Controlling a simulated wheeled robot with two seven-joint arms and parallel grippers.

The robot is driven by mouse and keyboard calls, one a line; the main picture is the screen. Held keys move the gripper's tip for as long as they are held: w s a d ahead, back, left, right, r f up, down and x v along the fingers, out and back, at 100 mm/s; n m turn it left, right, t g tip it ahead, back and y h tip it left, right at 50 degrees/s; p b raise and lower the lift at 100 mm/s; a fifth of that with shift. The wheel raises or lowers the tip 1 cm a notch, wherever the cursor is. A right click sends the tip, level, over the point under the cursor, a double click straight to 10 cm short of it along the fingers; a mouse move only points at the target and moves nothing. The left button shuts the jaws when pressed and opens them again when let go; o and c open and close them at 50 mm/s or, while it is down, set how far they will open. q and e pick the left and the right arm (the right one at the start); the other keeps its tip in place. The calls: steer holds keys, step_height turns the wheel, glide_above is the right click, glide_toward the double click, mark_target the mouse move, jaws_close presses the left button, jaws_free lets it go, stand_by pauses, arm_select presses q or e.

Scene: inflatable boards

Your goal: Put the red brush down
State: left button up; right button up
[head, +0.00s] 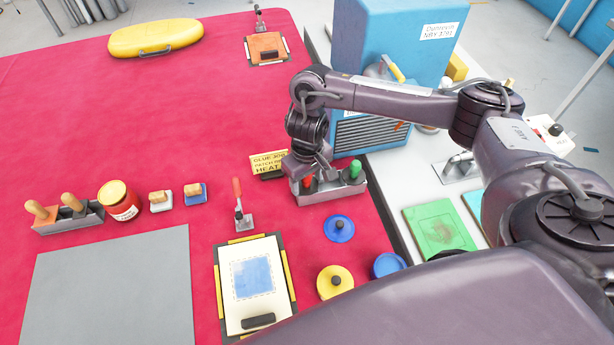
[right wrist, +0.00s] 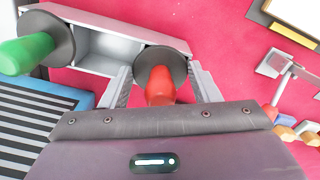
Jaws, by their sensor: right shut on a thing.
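The red brush (head: 308,182) is at the left end of a grey metal holder (head: 335,192) on the red table. My right gripper (head: 310,170) is shut on its red handle, which also shows in the right wrist view (right wrist: 160,85) between the fingers (right wrist: 158,88). A dark disc sits around the handle at the holder's end compartment. I cannot tell whether the brush rests on the holder's bottom. The green brush (head: 355,170) stands at the holder's other end, with an empty space between. My left gripper is not in view.
A yellow "glue" sign (head: 268,163) stands just left of the holder. A blue machine (head: 375,135) stands close behind it. A toggle clamp (head: 241,210) and a blue disc with a knob (head: 339,228) lie nearby. The table's far middle is clear.

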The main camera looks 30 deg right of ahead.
steer(key=o, duration=1)
steer(key=shift+s+a+f, duration=0.15)
steer(key=shift+c, duration=0.2)
steer(key=shift+d, duration=0.3)
steer(key=shift+w+a, duration=0.15)
steer(key=shift+w, duration=0.05)
steer(key=shift+r, duration=0.3)
step_height(320, 180, up, 13)
steer(key=p, duration=0.3)
steer(key=shift+f+p, duration=0.15)
steer(key=shift+p, duration=0.2)
steer(key=shift+s, duration=0.1)
